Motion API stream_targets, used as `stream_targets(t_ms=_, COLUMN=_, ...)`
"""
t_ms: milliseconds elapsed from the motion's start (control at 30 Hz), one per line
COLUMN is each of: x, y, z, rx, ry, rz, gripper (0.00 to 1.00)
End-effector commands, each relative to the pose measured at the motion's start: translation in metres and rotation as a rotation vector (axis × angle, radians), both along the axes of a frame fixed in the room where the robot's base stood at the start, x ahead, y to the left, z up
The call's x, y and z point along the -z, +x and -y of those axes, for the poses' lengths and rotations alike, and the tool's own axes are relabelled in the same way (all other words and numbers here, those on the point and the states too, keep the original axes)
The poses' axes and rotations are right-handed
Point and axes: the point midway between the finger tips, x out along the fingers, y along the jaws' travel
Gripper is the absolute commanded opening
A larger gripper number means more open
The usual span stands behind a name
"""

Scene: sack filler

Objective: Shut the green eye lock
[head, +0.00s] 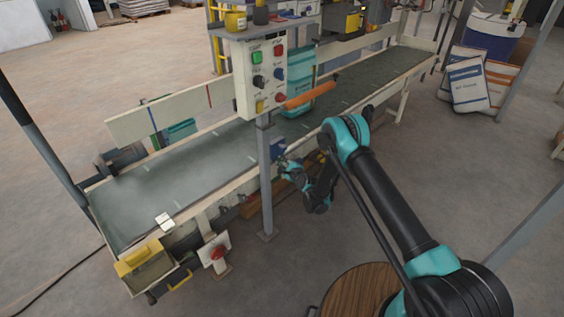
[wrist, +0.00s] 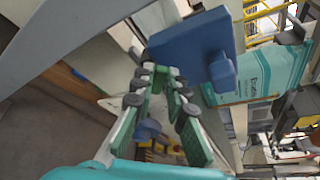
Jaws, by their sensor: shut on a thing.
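My gripper (wrist: 160,76) has its green-padded fingers drawn together at the tips. They meet at the lower left edge of a blue box (wrist: 195,48) with a protruding blue knob (wrist: 222,72). What is pinched between the tips is hidden. In the head view my gripper (head: 284,162) is beside the conveyor's near edge, just right of a grey post, against the small blue box (head: 278,147). I cannot make out a green eye lock apart from the green finger pads.
The conveyor (head: 190,170) runs diagonally behind the grey post (head: 265,185). A red stop button (head: 217,252) is at the lower left. A round wooden top (head: 350,290) is near me.

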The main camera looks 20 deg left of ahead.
Motion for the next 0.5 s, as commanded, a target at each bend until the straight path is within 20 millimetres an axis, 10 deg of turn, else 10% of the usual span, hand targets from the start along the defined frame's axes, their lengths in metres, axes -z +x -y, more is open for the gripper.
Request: stream_targets(t_ms=500, x=0.0025, y=-0.0016, z=0.0000, rx=0.000, ry=-0.021, rz=0.050, gripper=0.00)
